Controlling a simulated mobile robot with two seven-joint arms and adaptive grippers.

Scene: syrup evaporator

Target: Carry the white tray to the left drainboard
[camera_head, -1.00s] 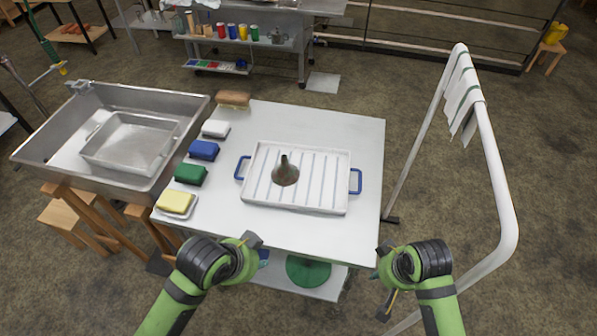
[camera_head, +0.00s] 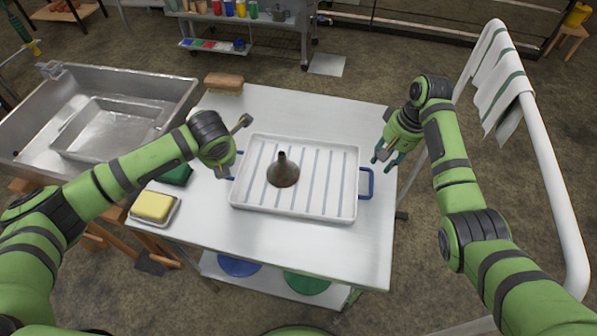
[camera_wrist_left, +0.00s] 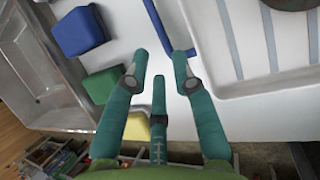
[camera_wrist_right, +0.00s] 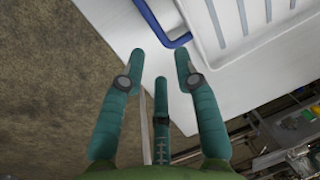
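The white tray (camera_head: 245,201) lies on the white table, with raised ribs and a blue handle at each end. A dark funnel (camera_head: 283,171) stands on it. My left gripper (camera_wrist_left: 162,72) is open just beside the left blue handle (camera_wrist_left: 168,25), empty. In the head view the left gripper is partly hidden by its wrist. My right gripper (camera_wrist_right: 160,70) is open and empty near the right blue handle (camera_head: 367,184), which also shows in the right wrist view (camera_wrist_right: 160,25). In the head view the right gripper (camera_head: 384,156) is just beyond the handle, apart from it.
The metal sink (camera_head: 180,90) with a basin (camera_head: 110,130) stands left of the table. Along the table's left side are a brown brush (camera_head: 224,83), a green block (camera_head: 175,176), a blue block (camera_wrist_left: 80,31) and a yellow sponge (camera_head: 152,205). A towel rail (camera_head: 560,190) stands at right.

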